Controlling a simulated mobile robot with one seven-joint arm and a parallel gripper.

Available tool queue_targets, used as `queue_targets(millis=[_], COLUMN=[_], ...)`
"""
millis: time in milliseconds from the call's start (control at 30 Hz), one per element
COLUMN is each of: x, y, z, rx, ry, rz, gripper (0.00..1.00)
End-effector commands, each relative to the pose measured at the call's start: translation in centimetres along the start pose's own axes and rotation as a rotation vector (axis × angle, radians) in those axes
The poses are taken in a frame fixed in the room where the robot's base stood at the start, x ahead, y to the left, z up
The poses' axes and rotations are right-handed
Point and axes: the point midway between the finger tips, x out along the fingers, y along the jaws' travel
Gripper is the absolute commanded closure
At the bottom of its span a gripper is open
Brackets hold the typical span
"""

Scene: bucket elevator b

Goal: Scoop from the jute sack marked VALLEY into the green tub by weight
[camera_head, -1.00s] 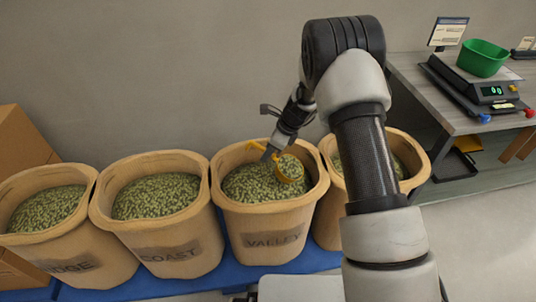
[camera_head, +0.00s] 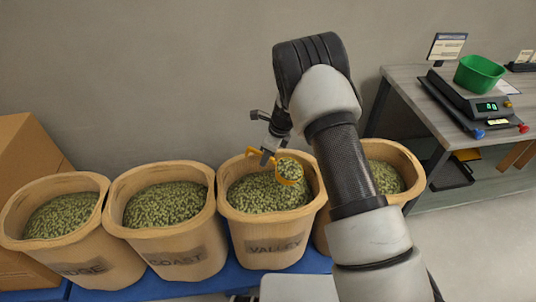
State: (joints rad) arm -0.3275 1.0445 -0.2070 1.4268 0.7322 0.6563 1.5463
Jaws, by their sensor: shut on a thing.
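The jute sack marked VALLEY (camera_head: 273,247) stands open in the row, full of green pellet-like or bean-like material (camera_head: 258,193). My gripper (camera_head: 266,157) is over this sack's back edge, shut on a yellow scoop (camera_head: 291,181). The scoop's bowl is at the right part of the sack's mouth and holds green material. I cannot tell whether the bowl still touches the heap. The green tub (camera_head: 479,73) sits on the black scale (camera_head: 470,103) on the bench at the right. The scale's green display is lit, but its digits are too small to read surely.
The COAST sack (camera_head: 175,256) and another sack (camera_head: 80,268) stand to the left. A further sack (camera_head: 404,156) is partly behind my arm. All stand on a blue base (camera_head: 145,288). A sign (camera_head: 447,46) stands behind the scale on the grey bench (camera_head: 408,92).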

Motion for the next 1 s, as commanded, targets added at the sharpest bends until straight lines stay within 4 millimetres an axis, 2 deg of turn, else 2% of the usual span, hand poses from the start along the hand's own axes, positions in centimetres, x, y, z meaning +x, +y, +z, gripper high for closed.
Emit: queue_targets(millis=[167,533,1000], x=[-0.5,-0.3,-0.4], y=[0.0,0.0,0.0], z=[0.9,2.6,2.8], rx=[-0.005,-0.005,-0.001], ry=[0.053,0.210,0.237], rz=[-0.002,-0.002,-0.003], gripper=[1.00,1.00,1.00])
